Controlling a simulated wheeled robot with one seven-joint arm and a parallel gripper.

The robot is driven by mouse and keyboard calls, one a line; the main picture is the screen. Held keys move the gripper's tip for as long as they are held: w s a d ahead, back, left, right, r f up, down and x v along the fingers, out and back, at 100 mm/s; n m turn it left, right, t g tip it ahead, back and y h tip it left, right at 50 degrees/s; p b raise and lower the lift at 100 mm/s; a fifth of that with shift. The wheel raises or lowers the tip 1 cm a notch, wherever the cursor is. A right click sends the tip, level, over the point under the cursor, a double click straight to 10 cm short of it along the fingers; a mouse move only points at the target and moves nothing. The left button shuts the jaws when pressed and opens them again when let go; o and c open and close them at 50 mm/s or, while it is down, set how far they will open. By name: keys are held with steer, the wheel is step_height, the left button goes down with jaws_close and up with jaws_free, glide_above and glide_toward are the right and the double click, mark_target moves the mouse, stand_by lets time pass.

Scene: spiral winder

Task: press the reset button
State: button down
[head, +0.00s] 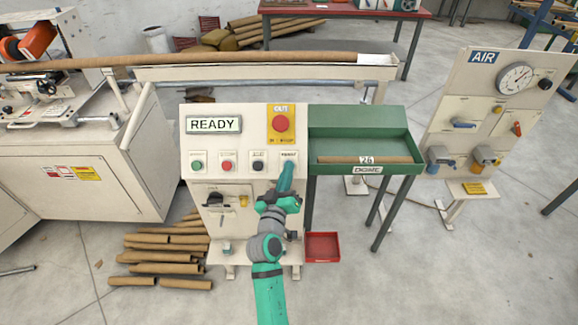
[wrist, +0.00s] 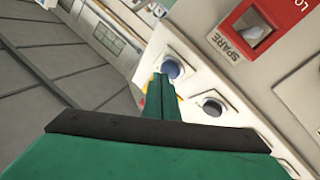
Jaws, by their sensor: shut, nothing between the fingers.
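The control panel (head: 224,146) is cream, with a display (head: 213,125) reading READY and a row of small buttons below it. My gripper (head: 287,172) is shut and empty, its fingertips at the rightmost button of that row. That button is hidden behind the fingers in the head view, and its small label is too blurred to read surely. In the wrist view a blue round button (wrist: 171,67), which appears to be the reset button, sits right behind the tips of my gripper (wrist: 161,84). I cannot tell whether they touch.
A black button (head: 257,166), a red one (head: 227,166) and a green one (head: 196,166) are to the left. A large red emergency stop (head: 281,123) on a yellow plate is just above. A green tray (head: 390,160) stands at the right.

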steer(key=shift+s+r, duration=0.35)
steer(key=shift+s, duration=0.1)
steer(key=s+r, duration=0.3)
steer(key=shift+s+r, duration=0.1)
steer(key=shift+s, duration=0.3)
stand_by(0.9)
